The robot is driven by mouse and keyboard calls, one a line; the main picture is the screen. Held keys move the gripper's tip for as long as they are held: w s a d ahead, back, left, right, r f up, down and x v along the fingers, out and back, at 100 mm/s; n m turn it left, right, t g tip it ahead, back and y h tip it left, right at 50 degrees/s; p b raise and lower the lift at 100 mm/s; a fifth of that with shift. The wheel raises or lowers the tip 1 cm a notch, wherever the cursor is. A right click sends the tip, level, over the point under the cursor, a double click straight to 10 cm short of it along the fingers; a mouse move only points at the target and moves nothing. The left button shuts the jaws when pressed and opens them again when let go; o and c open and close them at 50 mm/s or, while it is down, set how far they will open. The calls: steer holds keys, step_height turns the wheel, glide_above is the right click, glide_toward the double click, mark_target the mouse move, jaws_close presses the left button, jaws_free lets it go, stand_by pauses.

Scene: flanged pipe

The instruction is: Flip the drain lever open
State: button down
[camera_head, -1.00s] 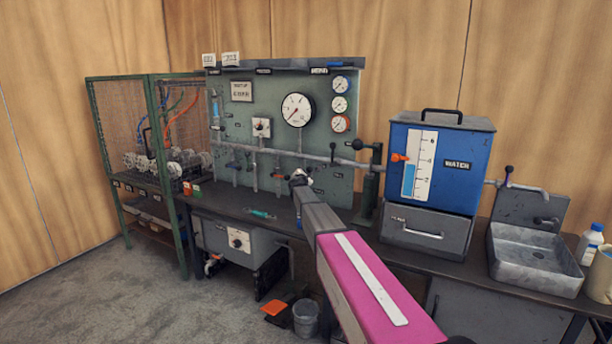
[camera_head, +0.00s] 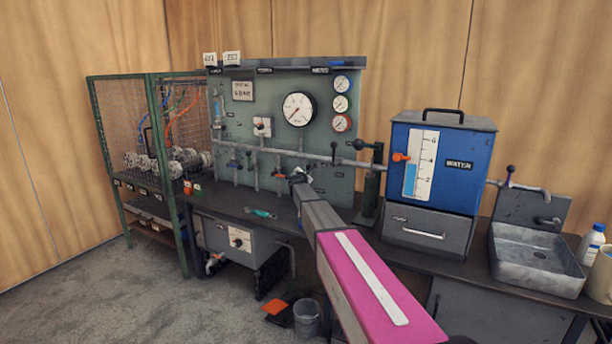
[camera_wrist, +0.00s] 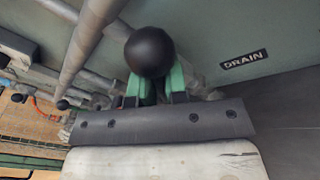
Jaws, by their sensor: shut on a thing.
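The drain lever's round black knob (camera_wrist: 150,52) is in the upper middle of the wrist view, beside the DRAIN label (camera_wrist: 245,60) on the grey-green panel. My gripper (camera_wrist: 153,88) has its green fingers at either side of the knob's underside and is shut on the lever. The knob hides part of the fingers, and the lever's shaft is not clearly seen. In the head view my gripper (camera_head: 299,174) is at the lower right of the panel (camera_head: 225,130), where it and my arm mostly cover the lever.
A grey pipe (camera_wrist: 88,45) runs close left of the knob. A blue WATER tank (camera_head: 460,180) and a metal sink (camera_head: 535,262) stand to the right. A green tool (camera_head: 261,212) lies on the bench. A mesh cage (camera_head: 120,110) stands at left.

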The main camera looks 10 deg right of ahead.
steer(key=shift+w+r+n, duration=0.25)
steer(key=shift+r+n, duration=0.4)
steer(key=shift+n, duration=0.05)
steer(key=c, duration=1.1)
jaws_free()
steer(key=shift+d+r, duration=0.1)
steer(key=shift+c, duration=0.2)
steer(key=shift+s+f, duration=0.1)
steer(key=shift+f, duration=0.1)
steer(key=v, duration=1)
steer(key=shift+s+r, duration=0.2)
steer(key=shift+s, duration=0.15)
